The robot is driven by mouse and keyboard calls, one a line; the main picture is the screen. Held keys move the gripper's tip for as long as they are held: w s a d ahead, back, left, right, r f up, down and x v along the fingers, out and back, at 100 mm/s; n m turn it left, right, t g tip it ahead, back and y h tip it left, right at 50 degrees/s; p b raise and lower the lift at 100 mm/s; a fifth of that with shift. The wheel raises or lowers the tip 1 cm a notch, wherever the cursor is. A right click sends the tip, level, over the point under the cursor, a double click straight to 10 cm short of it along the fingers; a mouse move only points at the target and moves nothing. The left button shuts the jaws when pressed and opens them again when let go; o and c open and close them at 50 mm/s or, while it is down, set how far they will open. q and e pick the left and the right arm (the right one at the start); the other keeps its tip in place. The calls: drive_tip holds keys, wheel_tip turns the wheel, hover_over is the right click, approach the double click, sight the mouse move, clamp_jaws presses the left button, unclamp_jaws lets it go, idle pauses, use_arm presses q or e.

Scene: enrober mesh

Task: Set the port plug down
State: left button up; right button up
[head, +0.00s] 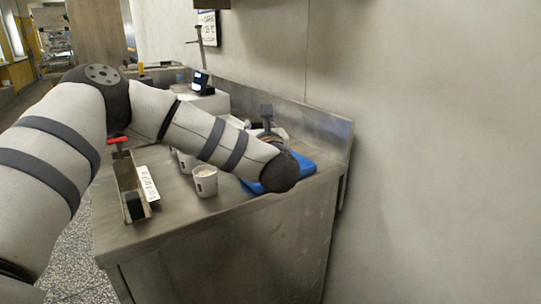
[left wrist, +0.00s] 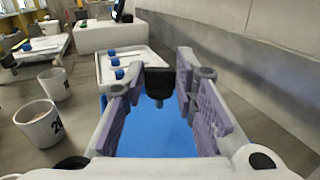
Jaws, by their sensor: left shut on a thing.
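My left gripper (left wrist: 158,74) has purple-padded fingers and is shut on the port plug (left wrist: 159,83), a black block with a short grey peg pointing down. In the left wrist view the plug sits between the fingertips, upright, above the blue mat (left wrist: 158,135). I cannot tell how high it is above the mat. In the head view my left arm reaches over the bench to the blue mat (head: 306,167) at its right end, and the wrist hides most of the gripper. My right gripper is not in view.
White cups (head: 205,181) (left wrist: 40,122) stand left of the mat. A white tray (left wrist: 143,58) with blue-tipped items lies just beyond it. A narrow metal holder (head: 128,184) stands at the bench's left edge. The steel backsplash (head: 315,124) runs along the right.

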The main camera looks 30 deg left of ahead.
use_arm(q)
drive_tip(key=d+f, duration=0.1)
drive_tip(key=f, duration=0.1)
drive_tip(key=shift+w+d+f, duration=0.3)
drive_tip(key=shift+w+d, duration=0.05)
drive_tip(key=shift+w, duration=0.05)
drive_tip(key=f, duration=0.2)
drive_tip(key=d+f, duration=0.1)
drive_tip(key=shift+w+f+b, duration=0.1)
drive_tip(key=shift+f+b, duration=0.2)
drive_tip(key=shift+f, duration=0.35)
drive_tip(key=o, duration=0.9)
drive_tip(key=shift+o, duration=0.2)
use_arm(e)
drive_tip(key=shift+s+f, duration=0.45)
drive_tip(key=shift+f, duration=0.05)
use_arm(q)
drive_tip(key=shift+r, duration=0.1)
